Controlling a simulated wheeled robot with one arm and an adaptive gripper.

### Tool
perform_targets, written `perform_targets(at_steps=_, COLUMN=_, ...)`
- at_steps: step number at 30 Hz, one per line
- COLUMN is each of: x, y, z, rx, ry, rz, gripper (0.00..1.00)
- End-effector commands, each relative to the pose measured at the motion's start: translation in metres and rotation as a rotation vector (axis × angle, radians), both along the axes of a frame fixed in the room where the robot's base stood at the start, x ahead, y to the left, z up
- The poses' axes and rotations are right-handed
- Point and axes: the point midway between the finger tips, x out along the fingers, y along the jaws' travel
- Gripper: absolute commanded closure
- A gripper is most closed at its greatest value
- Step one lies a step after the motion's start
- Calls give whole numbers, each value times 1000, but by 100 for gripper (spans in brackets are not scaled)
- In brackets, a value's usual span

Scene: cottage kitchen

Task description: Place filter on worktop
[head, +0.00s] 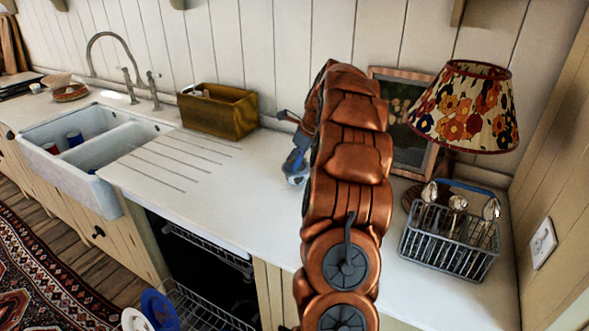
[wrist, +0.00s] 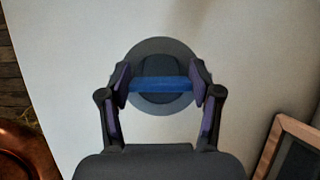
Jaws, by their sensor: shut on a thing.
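In the wrist view, the filter (wrist: 165,51) is a round dark-grey disc with a blue bar across it. My gripper (wrist: 160,84) is shut on the blue bar, one finger at each end. The pale worktop (wrist: 70,60) fills the view behind it. In the head view, the filter (head: 297,180) shows in part just left of my copper-coloured arm, low over or on the worktop (head: 200,190). My arm hides much of it and of my gripper. I cannot tell if the filter touches the worktop.
A wooden box (head: 218,110) and a double sink (head: 85,165) stand to the left. A framed picture (head: 412,95), a flowered lamp (head: 465,108) and a cutlery basket (head: 448,245) stand to the right. An open dishwasher rack (head: 205,310) is below. The worktop left of the filter is clear.

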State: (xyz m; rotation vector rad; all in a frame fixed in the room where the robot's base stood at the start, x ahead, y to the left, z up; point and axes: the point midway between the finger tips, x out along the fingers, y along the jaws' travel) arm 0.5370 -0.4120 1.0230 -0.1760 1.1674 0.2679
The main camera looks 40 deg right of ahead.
Motion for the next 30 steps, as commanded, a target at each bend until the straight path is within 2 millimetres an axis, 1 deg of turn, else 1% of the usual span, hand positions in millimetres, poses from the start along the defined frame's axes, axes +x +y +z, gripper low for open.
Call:
perform_targets(at_steps=11, x=-1, y=1, z=-32, rx=3, ry=3, rz=-1, gripper=85)
perform_targets(at_steps=23, x=-1, y=1, z=-37, rx=2, ry=2, rz=0, gripper=85)
perform_targets(at_steps=24, x=-1, y=1, z=-36, rx=1, ry=1, rz=-1, gripper=32)
perform_targets(at_steps=30, x=-1, y=1, z=-36, rx=1, ry=1, rz=-1, gripper=11)
